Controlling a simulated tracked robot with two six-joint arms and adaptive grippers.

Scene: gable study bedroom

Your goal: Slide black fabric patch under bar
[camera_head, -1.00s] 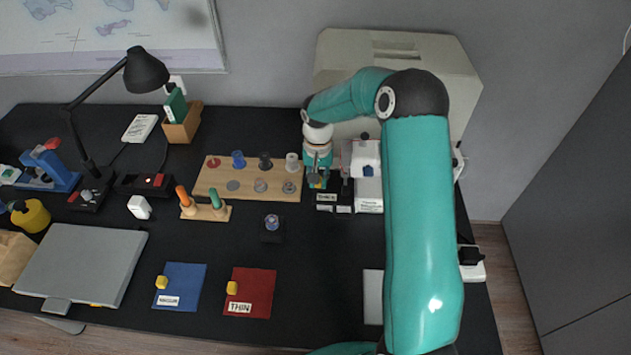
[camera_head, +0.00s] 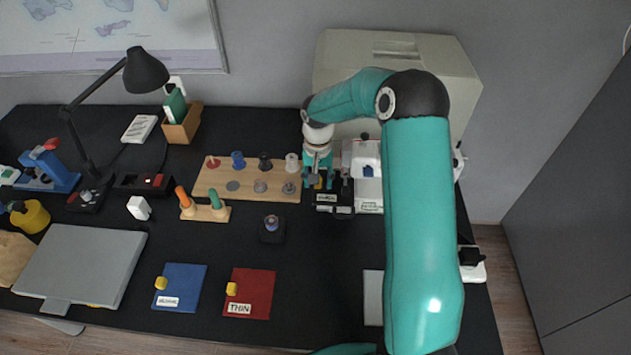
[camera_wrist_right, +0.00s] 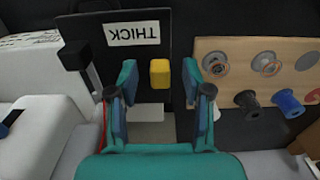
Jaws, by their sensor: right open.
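The black fabric patch (camera_wrist_right: 95,22) with a "THICK" label and a yellow tab (camera_wrist_right: 160,73) lies flat in the right wrist view. In the head view its label (camera_head: 327,197) shows just below my right gripper (camera_head: 319,178). My right gripper (camera_wrist_right: 160,68) is open, with one finger on each side of the yellow tab and gaps at both sides. A black block on a metal rod (camera_wrist_right: 77,56), perhaps part of the bar, overlaps the patch's left edge in the wrist view. Whether the patch is under a bar, I cannot tell. My left gripper is out of view.
A white machine (camera_head: 367,158) stands right of the gripper, partly behind my arm. A wooden board (camera_head: 215,184) with several spools is close on the left. Blue (camera_head: 182,284) and red (camera_head: 257,298) patches lie nearer.

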